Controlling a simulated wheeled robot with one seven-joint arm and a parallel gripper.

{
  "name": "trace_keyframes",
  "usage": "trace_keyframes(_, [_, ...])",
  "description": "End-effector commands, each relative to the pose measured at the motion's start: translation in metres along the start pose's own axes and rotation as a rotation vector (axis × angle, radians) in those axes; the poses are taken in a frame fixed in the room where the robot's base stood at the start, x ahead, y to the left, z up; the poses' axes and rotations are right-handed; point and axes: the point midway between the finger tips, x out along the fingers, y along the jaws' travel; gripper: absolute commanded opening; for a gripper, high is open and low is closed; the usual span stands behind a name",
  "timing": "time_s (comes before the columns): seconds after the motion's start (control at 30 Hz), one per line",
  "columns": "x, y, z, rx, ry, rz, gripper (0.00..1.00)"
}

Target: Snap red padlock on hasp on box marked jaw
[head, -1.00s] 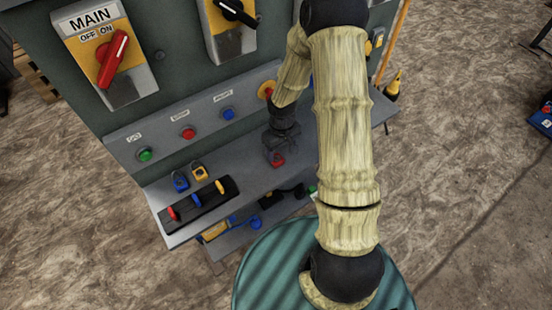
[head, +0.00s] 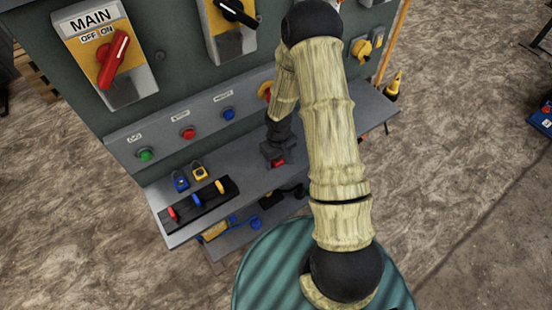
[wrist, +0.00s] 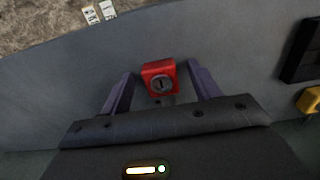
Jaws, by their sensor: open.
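The red padlock (wrist: 159,76) lies on the grey shelf, its keyhole face toward the wrist camera. It also shows in the head view (head: 278,161), just below my gripper (head: 275,155). In the wrist view my gripper (wrist: 160,88) is open, with one finger on each side of the padlock and small gaps between. The padlock's shackle cannot be made out. The box marked MAIN (head: 103,50), with a red switch handle, is on the panel at upper left. A second switch box (head: 228,40) stands beside it, its label out of view. No marking reading jaw shows.
A blue padlock (head: 181,183) and a yellow padlock (head: 200,173) stand on the shelf's left part. A black rack (head: 200,207) holds coloured pieces. Green, red and blue buttons line the panel above the shelf (head: 247,178). A lower shelf carries more items.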

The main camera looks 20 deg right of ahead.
Motion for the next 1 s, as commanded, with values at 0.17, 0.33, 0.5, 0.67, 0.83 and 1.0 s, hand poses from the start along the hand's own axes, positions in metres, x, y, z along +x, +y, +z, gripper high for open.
trace_keyframes(0.17, [0.000, 0.000, 0.000, 0.000, 0.000, 0.000, 0.46])
trace_keyframes(0.33, [0.000, 0.000, 0.000, 0.000, 0.000, 0.000, 0.13])
trace_keyframes(0.5, [0.000, 0.000, 0.000, 0.000, 0.000, 0.000, 0.12])
trace_keyframes(0.67, [-0.004, 0.000, 0.000, 0.001, 0.001, 0.000, 0.12])
trace_keyframes(0.83, [-0.022, 0.001, -0.001, 0.002, 0.003, 0.000, 0.12])
trace_keyframes(1.0, [-0.054, 0.001, -0.001, 0.003, 0.005, 0.001, 0.12])
